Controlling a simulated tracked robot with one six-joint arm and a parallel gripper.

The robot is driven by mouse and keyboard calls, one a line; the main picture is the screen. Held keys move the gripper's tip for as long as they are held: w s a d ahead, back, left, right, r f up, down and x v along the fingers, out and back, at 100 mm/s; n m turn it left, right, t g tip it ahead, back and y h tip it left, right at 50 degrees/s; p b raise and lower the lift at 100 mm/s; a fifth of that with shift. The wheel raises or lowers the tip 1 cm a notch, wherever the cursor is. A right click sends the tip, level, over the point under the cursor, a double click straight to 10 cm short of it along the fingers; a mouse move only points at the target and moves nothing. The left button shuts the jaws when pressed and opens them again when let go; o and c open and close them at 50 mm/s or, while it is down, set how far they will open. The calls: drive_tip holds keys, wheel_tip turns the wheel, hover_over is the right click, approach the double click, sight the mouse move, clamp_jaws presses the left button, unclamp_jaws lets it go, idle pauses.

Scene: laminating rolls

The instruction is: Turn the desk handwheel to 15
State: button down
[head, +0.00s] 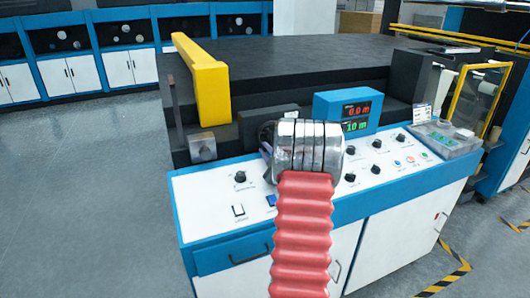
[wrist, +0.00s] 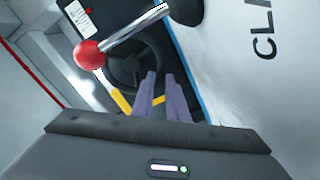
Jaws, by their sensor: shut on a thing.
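In the wrist view my gripper (wrist: 160,76) shows as two purple-grey fingers close together. They reach onto the lower right of a dark round wheel (wrist: 130,66), which I take for the handwheel, and are shut on its rim. The exact contact is hidden behind the fingers, and I see no scale mark on the wheel. In the head view my silver wrist and red arm cover the middle of the desk (head: 210,205) and hide the handwheel; only a bit of a purple finger (head: 266,132) shows left of the wrist.
A silver lever with a red ball knob (wrist: 88,53) stands close to the wheel, by a white panel lettered "CLA". A blue display box (head: 340,110) shows red and green digits. Knobs and buttons line the desk top. A yellow bar (head: 205,80) stands behind left.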

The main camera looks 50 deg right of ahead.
drive_tip(key=shift+w+a+f, duration=0.1)
drive_tip(key=shift+a+f, duration=0.1)
drive_tip(key=shift+f, duration=0.1)
drive_tip(key=c, duration=2)
unclamp_jaws()
drive_tip(key=shift+o, duration=1.3)
drive_tip(key=shift+d+r, duration=0.1)
drive_tip(key=v, duration=1.4)
drive_tip(key=shift+d, duration=0.1)
